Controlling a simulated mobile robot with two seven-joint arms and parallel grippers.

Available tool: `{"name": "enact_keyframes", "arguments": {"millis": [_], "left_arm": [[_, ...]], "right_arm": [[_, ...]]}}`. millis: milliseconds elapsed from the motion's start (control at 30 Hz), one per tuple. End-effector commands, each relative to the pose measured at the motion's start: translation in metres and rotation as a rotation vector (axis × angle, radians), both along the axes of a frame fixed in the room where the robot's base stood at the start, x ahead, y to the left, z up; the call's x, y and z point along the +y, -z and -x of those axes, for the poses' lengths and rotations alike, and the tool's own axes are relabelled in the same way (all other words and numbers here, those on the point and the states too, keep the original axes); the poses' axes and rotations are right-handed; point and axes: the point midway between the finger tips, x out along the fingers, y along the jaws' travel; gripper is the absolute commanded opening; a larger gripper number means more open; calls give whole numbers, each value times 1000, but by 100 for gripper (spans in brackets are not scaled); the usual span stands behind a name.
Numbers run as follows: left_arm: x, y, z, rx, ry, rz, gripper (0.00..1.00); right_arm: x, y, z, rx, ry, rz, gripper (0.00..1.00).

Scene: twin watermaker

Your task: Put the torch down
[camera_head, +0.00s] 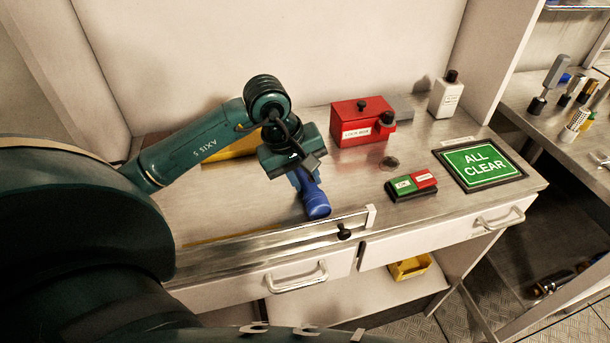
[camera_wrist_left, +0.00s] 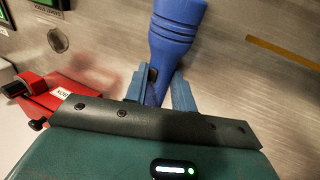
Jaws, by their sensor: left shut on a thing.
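The blue torch (camera_head: 317,205) is at the middle of the steel worktop (camera_head: 235,205) in the head view, its wide head towards the front edge. My left gripper (camera_head: 304,180) is shut on its narrower body. The left wrist view shows the torch (camera_wrist_left: 176,32) between the two blue fingers (camera_wrist_left: 158,92), with the wide end pointing away from the palm. Part of its body is hidden by the fingers and palm. I cannot tell whether the torch touches the worktop. My right gripper is not in view.
A red lock box (camera_head: 362,130) stands behind and right of the torch. A green and red button block (camera_head: 411,187), a white bottle (camera_head: 445,97) and an ALL CLEAR sign (camera_head: 480,164) are further right. A raised metal rail (camera_head: 275,237) runs along the front edge.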

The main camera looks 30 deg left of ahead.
Motion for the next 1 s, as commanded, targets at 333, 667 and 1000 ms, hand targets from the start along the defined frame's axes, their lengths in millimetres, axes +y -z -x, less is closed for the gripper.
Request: {"name": "enact_keyframes", "arguments": {"millis": [333, 667, 1000], "left_arm": [[0, 5, 0, -3, 0, 0, 0], [0, 5, 0, -1, 0, -1, 47], [0, 2, 1, 5, -1, -2, 47]], "right_arm": [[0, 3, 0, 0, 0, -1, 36], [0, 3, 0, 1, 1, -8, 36], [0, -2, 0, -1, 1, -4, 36]]}}
